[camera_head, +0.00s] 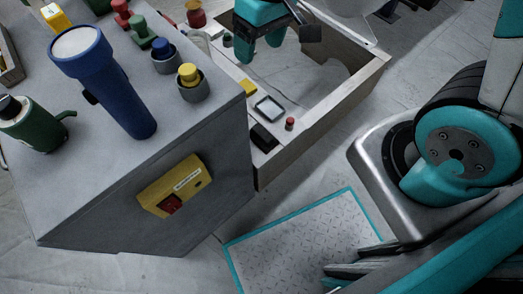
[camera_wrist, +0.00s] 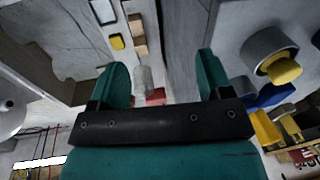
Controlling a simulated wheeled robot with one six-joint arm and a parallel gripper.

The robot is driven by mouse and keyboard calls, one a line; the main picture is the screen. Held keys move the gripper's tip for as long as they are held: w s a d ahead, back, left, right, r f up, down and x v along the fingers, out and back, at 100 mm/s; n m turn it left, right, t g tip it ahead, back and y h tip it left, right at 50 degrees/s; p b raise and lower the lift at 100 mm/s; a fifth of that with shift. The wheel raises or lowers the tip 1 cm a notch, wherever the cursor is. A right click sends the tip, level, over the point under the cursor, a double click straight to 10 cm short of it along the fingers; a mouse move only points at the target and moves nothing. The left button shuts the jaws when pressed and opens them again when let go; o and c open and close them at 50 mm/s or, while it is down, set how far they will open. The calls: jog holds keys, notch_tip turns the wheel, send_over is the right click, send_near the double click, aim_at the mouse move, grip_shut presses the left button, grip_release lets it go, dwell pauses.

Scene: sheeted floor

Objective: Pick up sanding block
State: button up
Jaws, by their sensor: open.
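My gripper (camera_head: 260,52) is open above the wooden-walled tray beside the grey workbench. In the wrist view its two teal fingers (camera_wrist: 163,78) are spread apart, with nothing held between them. I cannot tell for sure which thing is the sanding block. A small yellow block (camera_head: 247,87) lies in the tray near the bench side, below and apart from the fingers. A black block (camera_head: 263,138) lies at the tray's near end. In the wrist view a yellow block (camera_wrist: 117,42) lies beside a tan wooden block (camera_wrist: 138,35), beyond the fingers.
The wooden tray (camera_head: 331,106) also holds a pale square frame (camera_head: 269,108) and a small red-topped piece (camera_head: 290,123). The bench (camera_head: 205,125) carries a blue flashlight (camera_head: 103,80), a green canister (camera_head: 32,127) and grey cups.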

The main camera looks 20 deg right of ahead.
jog(key=w+d+f+h+b, duration=0.1)
jog(key=w+f+b, duration=0.35)
jog(key=f, duration=0.75)
jog(key=w+d+f+h+b, duration=0.1)
jog(key=d+f+b, duration=0.1)
jog(key=f+b, duration=0.8)
jog(key=b, duration=0.3)
send_over(263, 133)
jog(key=shift+m, duration=0.4)
notch_tip(263, 133, down, 14)
jog(key=shift+w+a+f, duration=0.1)
jog(key=shift+a, duration=0.05)
notch_tip(263, 133, down, 6)
jog(key=b, duration=0.4)
jog(key=shift+f, duration=0.15)
jog(key=c, duration=1.1)
jog(key=shift+r, duration=0.25)
notch_tip(263, 133, up, 20)
jog(key=p, duration=0.9)
jog(key=shift+p, duration=0.35)
jog(key=shift+f, duration=0.1)
